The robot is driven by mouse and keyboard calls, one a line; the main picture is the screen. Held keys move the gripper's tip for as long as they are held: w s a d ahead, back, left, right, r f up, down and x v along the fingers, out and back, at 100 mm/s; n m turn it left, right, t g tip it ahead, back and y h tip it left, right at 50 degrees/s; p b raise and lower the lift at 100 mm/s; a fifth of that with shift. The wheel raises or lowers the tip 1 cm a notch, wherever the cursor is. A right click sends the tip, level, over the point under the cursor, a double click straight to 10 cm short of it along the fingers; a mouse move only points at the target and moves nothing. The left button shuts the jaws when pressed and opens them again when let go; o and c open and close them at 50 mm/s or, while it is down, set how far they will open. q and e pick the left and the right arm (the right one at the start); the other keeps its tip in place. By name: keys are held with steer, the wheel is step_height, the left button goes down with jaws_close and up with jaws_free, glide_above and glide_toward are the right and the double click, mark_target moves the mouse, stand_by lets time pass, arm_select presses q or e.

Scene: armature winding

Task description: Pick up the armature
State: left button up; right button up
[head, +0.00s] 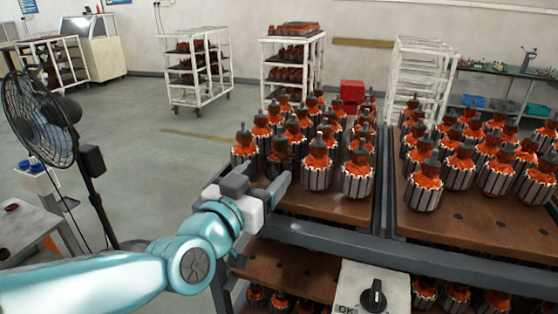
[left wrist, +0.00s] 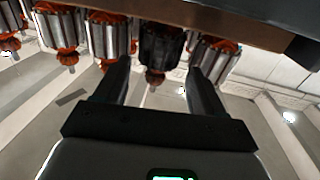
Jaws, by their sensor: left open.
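Several armatures with grey ribbed cores, orange windings and upright shafts stand in rows on a brown rack board (head: 335,206). My left gripper (head: 263,181) is open at the board's front left corner, low beside the nearest armatures. A darker armature (head: 280,156) stands just beyond its fingers, partly hidden by them. In the left wrist view, which is upside down, the open fingers (left wrist: 158,72) point at this dark armature (left wrist: 160,45). It lies in line with the gap between the fingertips; contact cannot be told. Another armature (head: 318,166) stands to the right. My right gripper is not in view.
A second board (head: 455,230) of armatures stands to the right beyond a dark rail. A grey box with a knob (head: 373,296) is at the front. A black fan (head: 40,120) stands left. White racks (head: 196,70) are behind.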

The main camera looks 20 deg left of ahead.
arm_select(q)
steer(key=w, duration=0.1)
steer(key=w+p, duration=0.1)
steer(key=w, duration=0.2)
steer(key=shift+w+d+p, duration=0.15)
steer(key=shift+d+p, duration=0.2)
steer(key=shift+w+d, duration=0.15)
steer(key=shift+w, duration=0.4)
steer(key=shift+w+r, duration=0.1)
steer(key=c, duration=1.1)
steer(key=shift+r, duration=0.1)
steer(key=shift+c, duration=0.2)
step_height(320, 180, up, 9)
steer(key=p, duration=0.2)
steer(key=shift+r+p, duration=0.2)
steer(key=shift+p, duration=0.15)
step_height(320, 180, up, 10)
steer(key=p, duration=0.6)
glide_above(272, 167)
steer(key=w, duration=0.2)
steer(key=shift+s+d+r+p, duration=0.15)
steer(key=shift+s+p, duration=0.15)
